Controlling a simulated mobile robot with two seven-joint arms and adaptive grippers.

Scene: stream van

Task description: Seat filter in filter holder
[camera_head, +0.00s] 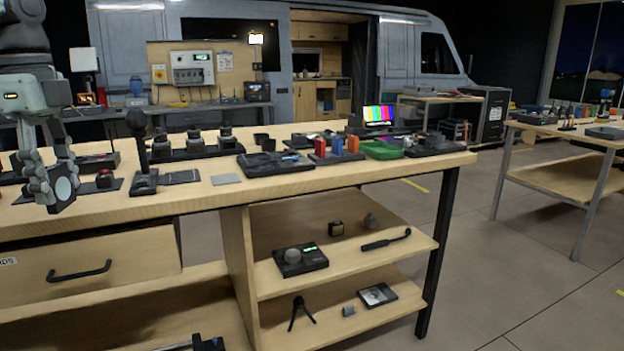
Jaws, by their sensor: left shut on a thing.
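My left gripper (55,178) hangs at the far left, over the near edge of the long wooden workbench. It is shut on a dark square-edged piece with a pale round disc (64,188), which looks like the filter. The piece is tilted, and the fingers hide part of it. To the right of it, an upright black stand with a rounded top (141,150) stands on the bench. A flat dark plate (180,177) lies beside the stand. I cannot tell which piece is the filter holder. My right gripper is out of view.
The workbench (290,184) also bears a black rack with several lens-like pieces (193,145), a dark tray (275,162), red and orange upright pieces (336,146) and a green tray (381,149). Its front strip right of the stand is mostly clear. A drawer (85,272) sits below.

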